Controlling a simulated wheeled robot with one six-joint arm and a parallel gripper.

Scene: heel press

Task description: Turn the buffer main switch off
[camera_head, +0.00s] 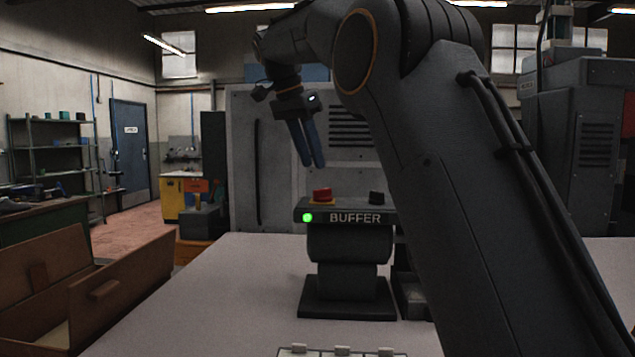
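The buffer (345,245) stands on the pale table on a dark square base. Its control box carries the white word "BUFFER" and a lit green lamp (307,217) at its left end. A red button (321,194) on a yellow collar sits on top at the left. A small black knob or switch (376,197) sits on top at the right; its setting is too small to read. My gripper (314,165) hangs above and slightly left of the red button, apart from it, with its blue fingers pointing down. The fingers are close together; whether they are shut is unclear.
My arm crosses the right side and hides part of the table (210,305). An open brown wooden box (125,285) is at the left. A dark tray (412,300) sits right of the buffer. A pale rack edge (342,351) shows at the bottom. The table's left-middle is clear.

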